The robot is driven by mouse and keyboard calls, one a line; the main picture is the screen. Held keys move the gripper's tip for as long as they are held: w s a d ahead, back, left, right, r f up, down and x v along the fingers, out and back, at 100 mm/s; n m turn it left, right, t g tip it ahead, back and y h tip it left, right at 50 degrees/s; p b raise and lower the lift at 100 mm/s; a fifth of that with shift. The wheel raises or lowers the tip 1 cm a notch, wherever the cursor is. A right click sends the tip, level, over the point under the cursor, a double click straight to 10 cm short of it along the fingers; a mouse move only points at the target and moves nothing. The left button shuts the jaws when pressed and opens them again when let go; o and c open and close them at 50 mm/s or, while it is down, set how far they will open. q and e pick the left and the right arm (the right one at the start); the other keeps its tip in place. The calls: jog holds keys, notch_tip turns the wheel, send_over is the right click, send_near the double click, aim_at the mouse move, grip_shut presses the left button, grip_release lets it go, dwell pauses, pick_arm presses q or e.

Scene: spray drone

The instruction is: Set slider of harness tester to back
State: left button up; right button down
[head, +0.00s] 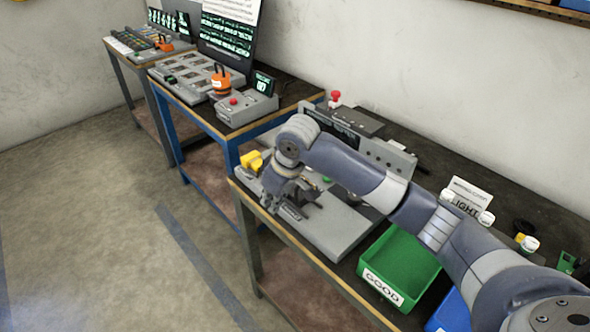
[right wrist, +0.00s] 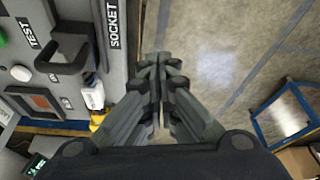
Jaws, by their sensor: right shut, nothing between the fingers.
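The harness tester (head: 335,232) is a grey unit on the near bench, with an upright panel behind its flat base. It also shows at the left of the right wrist view (right wrist: 114,75), with the labels TEST and SOCKET. A black handle-like part (right wrist: 66,52) stands up from its face; I cannot tell whether this is the slider. My right gripper (right wrist: 160,62) is shut and empty, beside the tester's edge, with bare floor below its fingertips. In the head view it (head: 286,208) is at the bench's front edge, partly hiding the tester. My left gripper is not in view.
A green tray (head: 412,268) marked GOOD stands right of the tester, with a blue bin (head: 452,315) beside it. Yellow parts (head: 252,161) sit at the tester's left. A white button (right wrist: 20,73) is near the handle. Open floor lies in front of the bench.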

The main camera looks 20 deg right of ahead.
jog(key=w+d+r+m, duration=0.2)
jog(key=w+d+r, duration=0.4)
jog(key=r, duration=0.6)
jog(key=d, duration=0.2)
jog(key=shift+w+d+r+t, duration=0.15)
jog(key=shift+w+d+t, duration=0.05)
jog(key=shift+d+t, duration=0.15)
jog(key=p, duration=0.3)
send_over(301, 193)
jog(key=w+a, duration=0.2)
jog(key=w, duration=0.3)
notch_tip(301, 193, down, 10)
jog(key=shift+w+r, duration=0.15)
jog(key=shift+r, duration=0.1)
jog(key=shift+s+d+f+p, duration=0.1)
jog(key=shift+s+d+p, duration=0.1)
jog(key=shift+s, duration=0.4)
jog(key=shift+s+d+f+p, duration=0.1)
jog(key=shift+s+d+p, duration=0.1)
jog(key=shift+s, duration=0.4)
jog(key=shift+s+d+f+p, duration=0.1)
jog(key=shift+s+d+p, duration=0.1)
jog(key=shift+s, duration=0.4)
jog(key=shift+a+f, duration=0.1)
jog(key=shift+w, duration=0.1)
